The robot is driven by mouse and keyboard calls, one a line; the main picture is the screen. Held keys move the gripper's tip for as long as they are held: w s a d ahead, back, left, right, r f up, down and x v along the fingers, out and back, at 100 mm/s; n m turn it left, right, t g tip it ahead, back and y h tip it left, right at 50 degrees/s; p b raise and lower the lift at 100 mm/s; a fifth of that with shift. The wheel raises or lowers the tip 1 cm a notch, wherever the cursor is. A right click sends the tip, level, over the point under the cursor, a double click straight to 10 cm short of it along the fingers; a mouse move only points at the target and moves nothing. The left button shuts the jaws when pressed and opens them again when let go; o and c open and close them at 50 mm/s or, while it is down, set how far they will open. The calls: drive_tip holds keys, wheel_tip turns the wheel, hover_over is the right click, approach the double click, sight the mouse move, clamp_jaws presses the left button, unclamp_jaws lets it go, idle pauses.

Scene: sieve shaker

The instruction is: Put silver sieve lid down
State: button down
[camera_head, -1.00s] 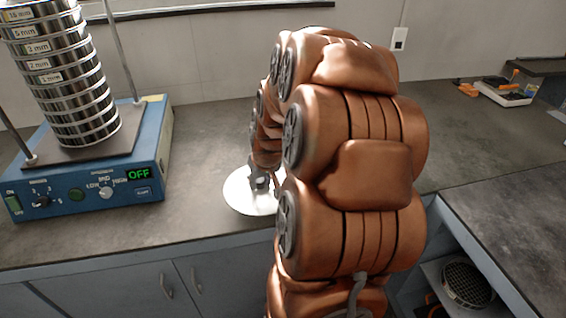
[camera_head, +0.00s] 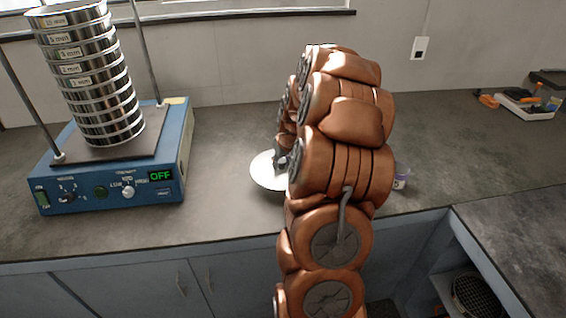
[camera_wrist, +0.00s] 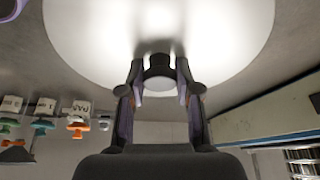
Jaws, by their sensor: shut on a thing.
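The silver sieve lid (camera_head: 264,172) is a round, shiny disc at the middle of the counter, partly hidden behind my arm. In the wrist view the lid (camera_wrist: 90,40) fills the upper part, with a dark knob at its centre. My gripper (camera_wrist: 160,78) is shut on that knob, one finger on each side. In the head view my gripper (camera_head: 283,160) shows only in part above the lid. The lid is at or close above the counter; I cannot tell if it touches.
The blue sieve shaker (camera_head: 110,195) stands at the left with a stack of sieves (camera_head: 100,85) and an OFF display. A small white-and-purple container (camera_head: 401,177) stands right of my arm. A tray with tools (camera_head: 528,105) lies far right. The counter (camera_head: 225,225) between shaker and lid is clear.

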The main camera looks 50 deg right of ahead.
sight(283, 162)
drive_tip(key=shift+w+d+f, duration=0.1)
drive_tip(key=shift+w+d, duration=0.3)
drive_tip(key=shift+d, duration=0.2)
drive_tip(key=shift+w+d, duration=0.4)
drive_tip(key=shift+d, duration=0.15)
drive_tip(key=shift+f+p, duration=0.95)
drive_tip(key=shift+f, duration=0.75)
drive_tip(key=shift+f, duration=0.25)
drive_tip(key=c, duration=0.8)
unclamp_jaws()
drive_tip(key=shift+r, duration=0.1)
drive_tip(key=shift+r, duration=0.1)
